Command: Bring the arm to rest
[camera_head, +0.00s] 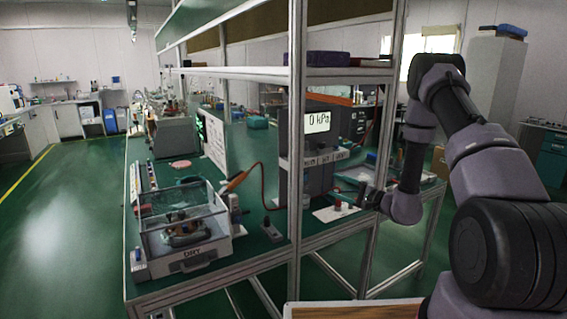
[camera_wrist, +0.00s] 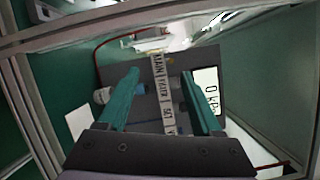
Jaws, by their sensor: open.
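My gripper (camera_head: 366,198) is at the right bay of the green workbench, in front of the dark unit with the "0 kPa" display (camera_head: 318,123). My arm reaches in from the right side, bent at the elbow. In the wrist view my gripper (camera_wrist: 160,88) shows two teal fingers apart with nothing between them. Beyond the fingers lies the dark unit's face with a labelled strip (camera_wrist: 163,92), and its display (camera_wrist: 207,92) shows beside the right finger. Whether the fingers touch anything is not clear.
Aluminium posts (camera_head: 297,130) and a shelf (camera_head: 340,73) frame the bench close to my arm. A clear-lidded "DIRTY" tray (camera_head: 190,257) stands on the left bay. Open green floor (camera_head: 70,240) lies left.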

